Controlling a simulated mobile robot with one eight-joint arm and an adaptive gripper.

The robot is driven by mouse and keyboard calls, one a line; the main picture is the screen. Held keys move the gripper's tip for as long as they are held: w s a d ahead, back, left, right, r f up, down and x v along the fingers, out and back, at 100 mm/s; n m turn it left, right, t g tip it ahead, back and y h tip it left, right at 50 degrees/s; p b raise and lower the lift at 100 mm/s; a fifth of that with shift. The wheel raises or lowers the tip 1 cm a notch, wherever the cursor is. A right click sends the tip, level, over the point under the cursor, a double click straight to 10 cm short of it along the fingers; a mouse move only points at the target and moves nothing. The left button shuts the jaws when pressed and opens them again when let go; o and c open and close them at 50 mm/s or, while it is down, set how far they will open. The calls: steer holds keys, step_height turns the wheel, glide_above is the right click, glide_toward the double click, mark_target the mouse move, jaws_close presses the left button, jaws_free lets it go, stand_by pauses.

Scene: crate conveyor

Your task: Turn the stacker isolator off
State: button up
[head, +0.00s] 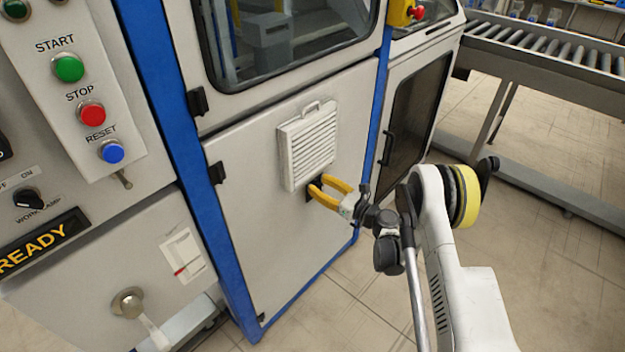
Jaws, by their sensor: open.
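No label reading stacker isolator is legible in the head view. At the lower left, a round metal knob with a pale lever (128,302) sits on the grey cabinet, its lever slanting down to the right. Above it is a white plate with a red mark (182,255). I cannot tell whether either is the isolator. My gripper (316,184) has yellow fingers, open and empty. It appears in front of the grey door, just below the louvred vent, well right of the knob and plate. A small dark part behind the fingers is mostly hidden.
A panel carries green START (68,68), red STOP (92,113) and blue RESET (112,151) buttons. A black work lamp knob (28,198) is at left. The white louvred vent (307,146) projects from the door. A roller conveyor (545,50) stands at right; floor is clear before it.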

steer(key=shift+d, duration=0.1)
steer(key=shift+s+d+r, duration=0.1)
steer(key=shift+s+r, duration=0.05)
jaws_close()
